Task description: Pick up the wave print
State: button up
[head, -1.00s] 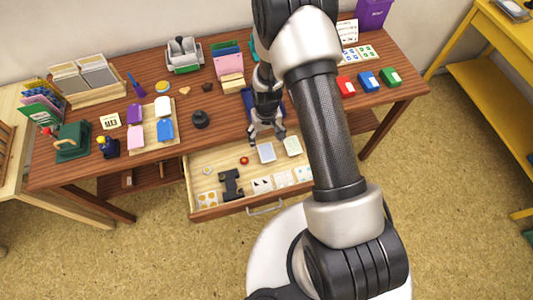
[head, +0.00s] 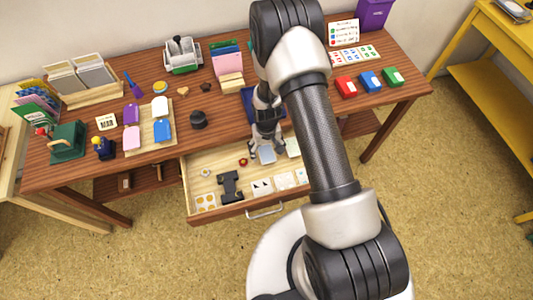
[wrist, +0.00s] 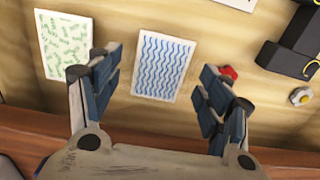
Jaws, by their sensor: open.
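The wave print (wrist: 163,67), a white card with blue wavy lines, lies flat in the open drawer. It shows between my fingers in the wrist view, and as a pale card (head: 267,155) in the head view. My gripper (wrist: 160,80) is open and empty, with one finger to each side of the card in the picture. In the head view my gripper (head: 266,147) is over the back part of the drawer and partly covers the card. Its height above the card is hard to tell.
A green-patterned print (wrist: 64,45) lies left of the wave print in the wrist view. A small red object (wrist: 229,72) and a black item (wrist: 290,58) lie to its right. The drawer's wooden wall (wrist: 30,122) runs close by. The desk (head: 330,115) stands above the drawer.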

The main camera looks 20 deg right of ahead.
jog(key=shift+f+b, duration=0.25)
jog(key=shift+b, duration=0.05)
dwell(0.5)
jog(key=c, duration=0.8)
